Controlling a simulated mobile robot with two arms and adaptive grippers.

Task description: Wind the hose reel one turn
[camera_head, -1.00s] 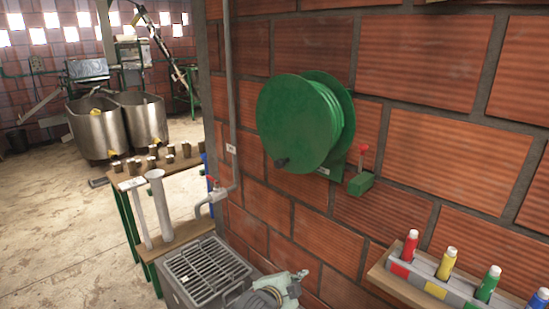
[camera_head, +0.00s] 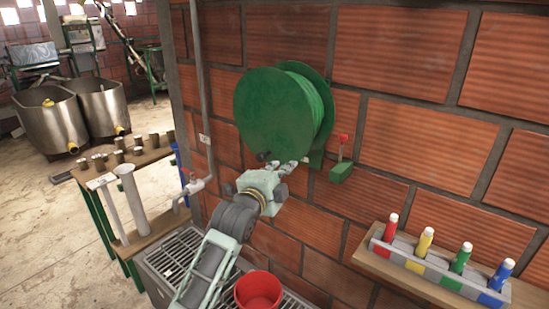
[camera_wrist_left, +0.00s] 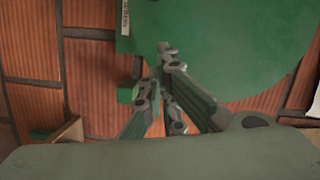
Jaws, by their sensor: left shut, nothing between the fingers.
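The green hose reel (camera_head: 275,110) is mounted on the brick wall, and its round face also fills much of the left wrist view (camera_wrist_left: 235,45). A dark crank knob (camera_head: 263,157) sticks out low on the reel's face. My left gripper (camera_head: 291,166) is just right of the knob, at the reel's lower edge. Its fingers (camera_wrist_left: 160,70) are shut with nothing between them, and they overlap the reel in the picture; I cannot tell whether they touch it. A dark oval (camera_wrist_left: 255,121), perhaps the knob, shows right of the fingers. My right gripper is not in view.
A green box with a red-topped lever (camera_head: 341,170) sits on the wall right of the reel. A wooden shelf (camera_head: 365,262) holds several coloured bottles. A red bucket (camera_head: 258,288) stands on the metal grate (camera_head: 175,250) below. A pipe (camera_head: 200,90) runs up the wall at left.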

